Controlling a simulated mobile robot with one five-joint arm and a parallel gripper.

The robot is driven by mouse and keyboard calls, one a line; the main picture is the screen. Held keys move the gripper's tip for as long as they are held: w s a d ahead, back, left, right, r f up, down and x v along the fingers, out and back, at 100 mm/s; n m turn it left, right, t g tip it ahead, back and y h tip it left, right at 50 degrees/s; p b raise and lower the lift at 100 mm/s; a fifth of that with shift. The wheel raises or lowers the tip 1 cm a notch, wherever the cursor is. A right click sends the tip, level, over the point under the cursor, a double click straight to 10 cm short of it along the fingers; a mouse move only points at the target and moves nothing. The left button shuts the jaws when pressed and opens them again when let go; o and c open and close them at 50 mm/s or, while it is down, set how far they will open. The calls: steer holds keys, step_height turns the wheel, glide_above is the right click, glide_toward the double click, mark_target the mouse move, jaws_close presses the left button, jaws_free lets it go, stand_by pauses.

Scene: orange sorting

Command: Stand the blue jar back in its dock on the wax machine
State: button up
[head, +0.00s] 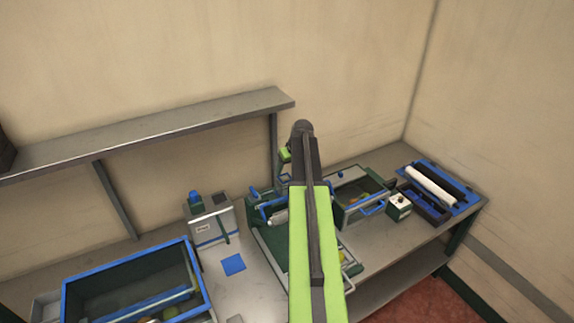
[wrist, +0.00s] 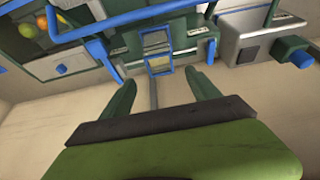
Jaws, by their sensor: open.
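The grey wax machine (head: 213,226) stands on the bench left of my arm in the head view. A dark green piece with a blue top (head: 194,199) stands upright at its back left. It may be the blue jar, but I cannot tell for sure. In the wrist view, which looks upside down, the machine (wrist: 243,32) is at upper right, with the blue-ended green piece (wrist: 302,59) at the right edge. My gripper (wrist: 160,92) is open, its two green fingers apart with nothing between them. It is clear of the machine. The dock cannot be made out.
A blue-rimmed bin (head: 198,262) stands front left, and a blue square (head: 233,264) lies on the bench. A drawer unit with fruit (head: 361,194) and a blue tray with a white roll (head: 432,187) are to the right. A grey shelf (head: 150,130) runs along the wall.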

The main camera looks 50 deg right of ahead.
steer(key=p+v, duration=0.1)
steer(key=v, duration=0.2)
steer(key=w+a+n+g+y, duration=0.1)
steer(key=w+a, duration=0.3)
steer(key=a, duration=1.3)
steer(key=s+a+n+g, duration=0.1)
steer(key=s+a, duration=0.1)
steer(key=a, duration=1)
steer(key=s+a+f+g, duration=0.1)
steer(key=s+a, duration=0.2)
steer(key=a, duration=0.9)
steer(key=s+a+f+n+g, duration=0.1)
steer(key=s+a, duration=0.2)
steer(key=a, duration=0.9)
steer(key=shift+a+n, duration=0.3)
steer(key=shift+a, duration=0.1)
